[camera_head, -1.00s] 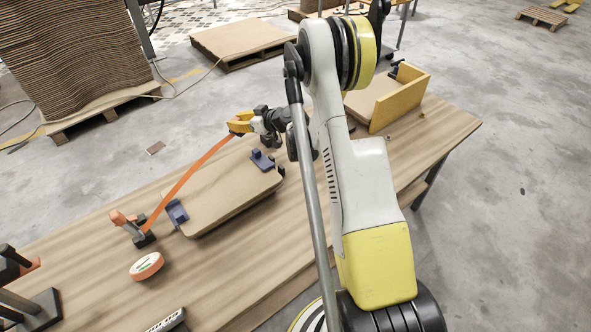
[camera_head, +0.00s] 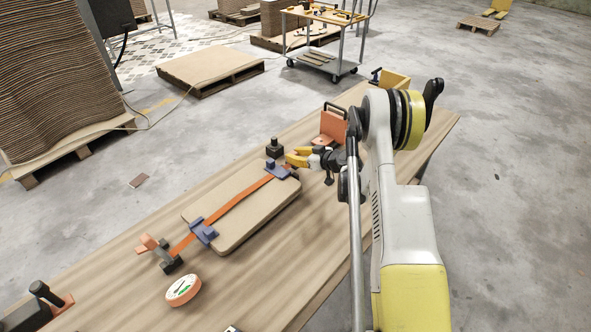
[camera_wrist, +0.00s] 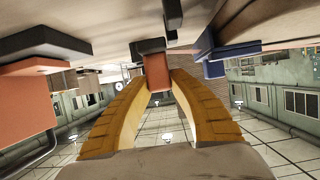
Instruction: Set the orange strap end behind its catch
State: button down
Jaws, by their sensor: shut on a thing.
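The orange strap (camera_head: 238,200) runs from an orange-and-black anchor (camera_head: 158,253) at lower left, over the brown curved board (camera_head: 250,215), to its far right end. My gripper (camera_head: 290,158) has yellow fingers and is at that far end, beside the blue corner piece (camera_head: 279,172). In the wrist view, my gripper (camera_wrist: 158,76) is shut on the orange strap end (camera_wrist: 157,70), pinched between its fingertips. A dark piece (camera_wrist: 151,46) lies right at the strap end; I cannot tell whether it is the catch. In the head view, the strap end's exact seat is hidden by the fingers.
A second blue piece (camera_head: 203,231) sits at the board's near left edge. A black block (camera_head: 275,149) stands just left of my gripper, and an orange block (camera_head: 334,125) stands behind it.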

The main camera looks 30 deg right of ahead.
jog(key=shift+f+b, duration=0.75)
jog(key=shift+f, duration=1.35)
jog(key=shift+f, duration=0.15)
jog(key=c, duration=1.3)
grip_release()
jog(key=shift+o, duration=0.2)
